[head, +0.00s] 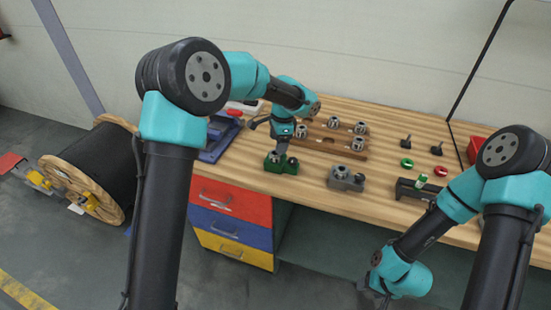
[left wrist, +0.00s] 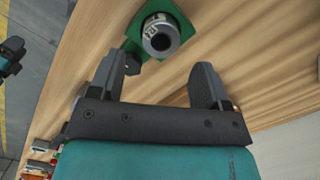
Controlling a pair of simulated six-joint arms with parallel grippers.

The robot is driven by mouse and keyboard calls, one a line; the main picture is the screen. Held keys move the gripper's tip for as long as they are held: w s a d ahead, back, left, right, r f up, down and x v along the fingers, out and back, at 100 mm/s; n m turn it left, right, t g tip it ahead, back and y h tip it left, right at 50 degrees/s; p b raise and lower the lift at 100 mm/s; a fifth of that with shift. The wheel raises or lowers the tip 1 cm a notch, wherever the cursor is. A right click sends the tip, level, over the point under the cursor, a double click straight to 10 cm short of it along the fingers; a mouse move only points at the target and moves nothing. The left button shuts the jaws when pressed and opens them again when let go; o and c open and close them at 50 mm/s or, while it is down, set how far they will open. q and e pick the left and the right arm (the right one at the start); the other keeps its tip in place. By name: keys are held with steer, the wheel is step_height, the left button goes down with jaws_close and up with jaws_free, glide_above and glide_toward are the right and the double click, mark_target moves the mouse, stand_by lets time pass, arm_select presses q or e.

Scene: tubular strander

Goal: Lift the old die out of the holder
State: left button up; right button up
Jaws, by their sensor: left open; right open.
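A green holder (head: 289,168) stands near the table's front edge. In the left wrist view the green holder (left wrist: 179,62) carries a grey metal ring-shaped die (left wrist: 161,36), with dark marks on its side. My left gripper (head: 278,153) is over the green holder. In its wrist view my left gripper (left wrist: 160,68) is open, with the die just beyond and between its fingertips, not gripped. A grey block (head: 345,180) with a metal ring on top stands to the right. My right gripper (head: 372,287) is low in front of the table, far from the holder.
A wooden rack (head: 325,146) with several metal dies lies behind the green holder. Red and green rings (head: 407,162), black knobs (head: 437,150) and a dark bracket (head: 418,192) are at the right. A blue tray (head: 216,147) is at the left.

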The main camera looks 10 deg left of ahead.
arm_select(q)
steer(key=shift+s+a+f, duration=0.1)
steer(key=shift+a+f, duration=0.1)
steer(key=shift+f, duration=1.1)
steer(key=shift+s+a+f, duration=0.1)
steer(key=shift+a+f, duration=0.1)
steer(key=shift+f, duration=1.05)
steer(key=shift+c, duration=0.4)
steer(key=shift+w+r, duration=0.1)
jaws_close()
steer(key=shift+r, duration=1.35)
steer(key=s+d+r, duration=0.1)
steer(key=s, duration=0.7)
steer(key=s+d+r, duration=0.1)
steer(key=s+d, duration=0.1)
steer(key=s, duration=0.5)
steer(key=shift+s+d, duration=0.25)
steer(key=shift+s, duration=0.1)
steer(key=shift+r, duration=0.1)
